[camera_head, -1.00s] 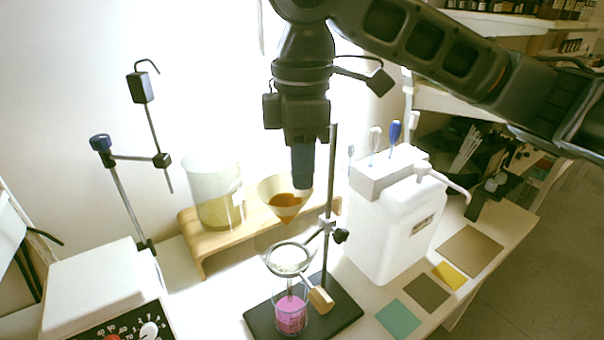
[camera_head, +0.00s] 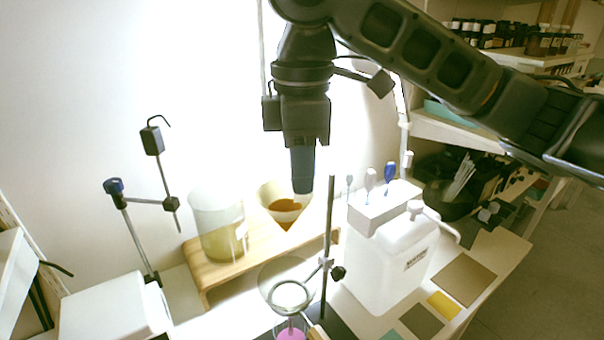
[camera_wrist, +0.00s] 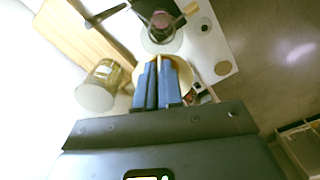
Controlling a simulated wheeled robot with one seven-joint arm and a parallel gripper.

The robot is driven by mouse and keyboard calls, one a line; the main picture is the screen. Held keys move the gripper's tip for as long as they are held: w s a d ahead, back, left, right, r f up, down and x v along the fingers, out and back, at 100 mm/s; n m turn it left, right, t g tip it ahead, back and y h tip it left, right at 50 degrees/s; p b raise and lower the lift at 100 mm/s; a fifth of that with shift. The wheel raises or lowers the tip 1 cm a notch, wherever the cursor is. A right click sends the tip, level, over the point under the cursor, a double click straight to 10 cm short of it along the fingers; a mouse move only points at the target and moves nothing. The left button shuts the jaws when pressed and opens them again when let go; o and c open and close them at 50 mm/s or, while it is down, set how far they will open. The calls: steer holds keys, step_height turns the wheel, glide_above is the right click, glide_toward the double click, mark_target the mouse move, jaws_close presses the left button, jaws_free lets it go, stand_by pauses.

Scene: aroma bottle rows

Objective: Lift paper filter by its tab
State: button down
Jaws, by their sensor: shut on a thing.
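The paper filter (camera_head: 282,218) is a cream cone with brown wet matter inside. My gripper (camera_head: 303,190) is shut on its edge, and the cone hangs at the fingertips with its point down. In the wrist view the cream filter (camera_wrist: 182,70) shows around the blue fingers of my gripper (camera_wrist: 158,62); the tab itself is hidden between them. A clear glass funnel (camera_head: 283,270) sits in a ring on a stand, below the filter and apart from it. A vessel with pink liquid (camera_head: 290,334) stands under the funnel, cut by the frame's lower edge.
The stand's dark rod (camera_head: 328,235) rises close right of the filter. A white jug (camera_head: 390,270) with droppers stands further right. A beaker of yellowish liquid (camera_head: 220,240) stands on a wooden riser (camera_head: 265,257) to the left. A clamp stand (camera_head: 133,235) is at far left.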

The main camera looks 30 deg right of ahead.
steer(key=shift+s, duration=0.1)
steer(key=s, duration=1.4)
steer(key=shift+s, duration=0.4)
steer(key=shift+w, duration=0.1)
stand_by(0.3)
